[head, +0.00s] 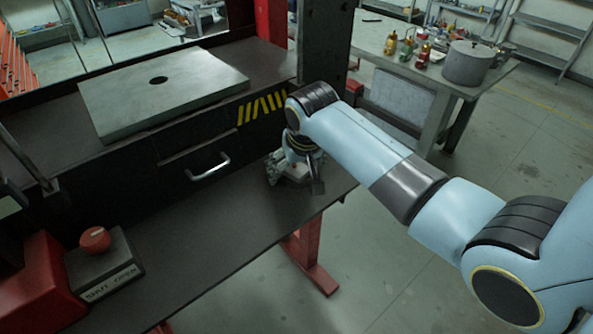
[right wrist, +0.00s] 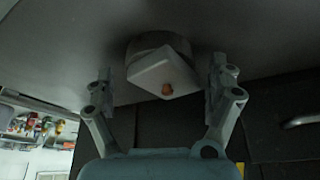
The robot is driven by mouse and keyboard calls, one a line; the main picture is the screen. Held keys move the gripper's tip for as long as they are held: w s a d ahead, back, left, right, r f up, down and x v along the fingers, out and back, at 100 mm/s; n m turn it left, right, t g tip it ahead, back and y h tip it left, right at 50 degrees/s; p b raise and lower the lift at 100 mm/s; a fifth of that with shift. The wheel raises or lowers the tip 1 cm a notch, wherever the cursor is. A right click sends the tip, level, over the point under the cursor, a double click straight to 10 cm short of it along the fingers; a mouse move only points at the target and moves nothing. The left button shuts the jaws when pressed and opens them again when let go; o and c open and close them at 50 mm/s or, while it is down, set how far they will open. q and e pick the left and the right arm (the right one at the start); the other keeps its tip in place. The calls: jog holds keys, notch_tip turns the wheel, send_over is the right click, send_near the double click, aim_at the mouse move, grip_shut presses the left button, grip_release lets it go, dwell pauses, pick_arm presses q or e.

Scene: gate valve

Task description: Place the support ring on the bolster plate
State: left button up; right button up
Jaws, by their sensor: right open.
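The bolster plate (head: 205,85) is a flat grey slab with a dark round hole, lying on the press bed in the head view. My right gripper (head: 295,172) is low over the dark front shelf, right of the drawer handle. In the right wrist view my right gripper (right wrist: 163,80) is open, its fingers spread to either side of a round grey piece (right wrist: 140,45), which looks like the support ring. A pale square block with an orange spot (right wrist: 150,75) covers part of that piece. Whether the fingers touch either cannot be told. My left gripper is not in view.
A red knob (head: 95,239) on a grey box stands at the shelf's left. The drawer handle (head: 208,167) sticks out below the bed. A dark press upright (head: 323,50) rises behind my right arm. The dark shelf (head: 210,245) is mostly clear. A bench with a pot (head: 468,64) stands behind right.

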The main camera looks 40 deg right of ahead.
jog(key=c, duration=1.5)
jog(key=shift+c, duration=1.3)
jog(key=shift+w+r, duration=0.1)
jog(key=shift+r, duration=0.1)
